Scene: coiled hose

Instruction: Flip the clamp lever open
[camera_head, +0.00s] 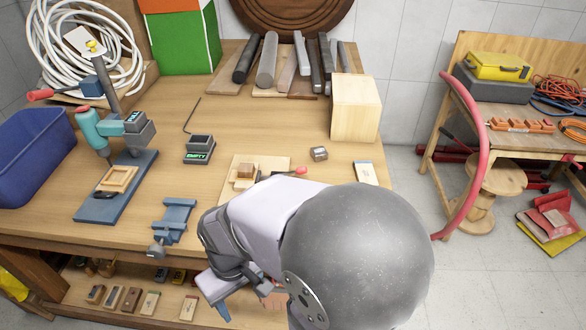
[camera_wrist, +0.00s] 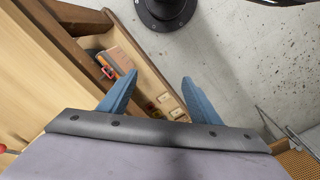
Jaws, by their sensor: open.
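The clamp sits on a light wooden board (camera_head: 236,166) on the workbench, with a small wooden block (camera_head: 245,171) beside it. Its lever shows as a red-tipped handle (camera_head: 300,171) pointing right, close to my arm; part of the clamp is hidden behind my arm. In the wrist view a small red tip (camera_wrist: 3,148) shows at the left edge, possibly the same handle. My gripper (camera_wrist: 157,80) is open and empty, its two blue fingers apart. It hangs off the bench's front edge, away from the clamp, over the lower shelf and floor.
A blue vise (camera_head: 175,216) and a drill press (camera_head: 118,140) stand left of the board. The lower shelf (camera_head: 90,312) holds several small items. The bench middle is mostly clear.

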